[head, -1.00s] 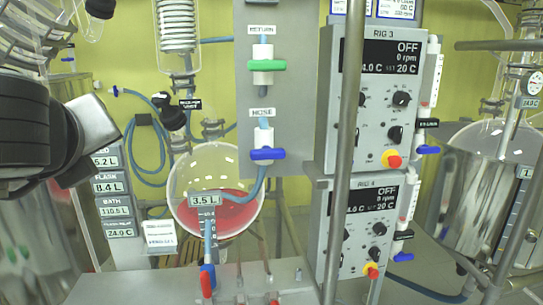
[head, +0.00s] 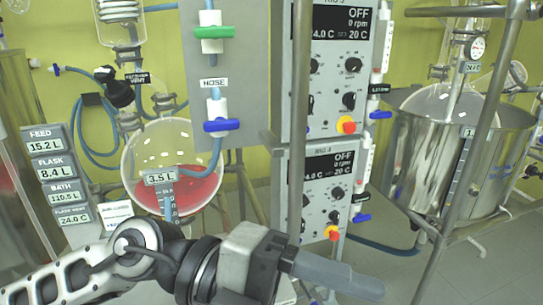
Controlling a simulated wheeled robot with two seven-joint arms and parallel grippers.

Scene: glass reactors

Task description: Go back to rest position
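My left arm comes in from the lower left across the front of the view. Its gripper (head: 338,274) points to the right, with grey fingers seen from the side, lying close together or one behind the other. I cannot tell whether it is open or shut, and no held thing shows. My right gripper is not in view. Behind the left arm a round glass flask (head: 172,165) holds red liquid and carries a 3.5 L label.
A grey panel with a green valve (head: 214,32) and a blue valve (head: 221,125) stands behind. Control boxes (head: 335,70) are right of it, behind a metal pole (head: 298,120). A steel vessel (head: 430,165) stands at right. Some floor shows at lower right.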

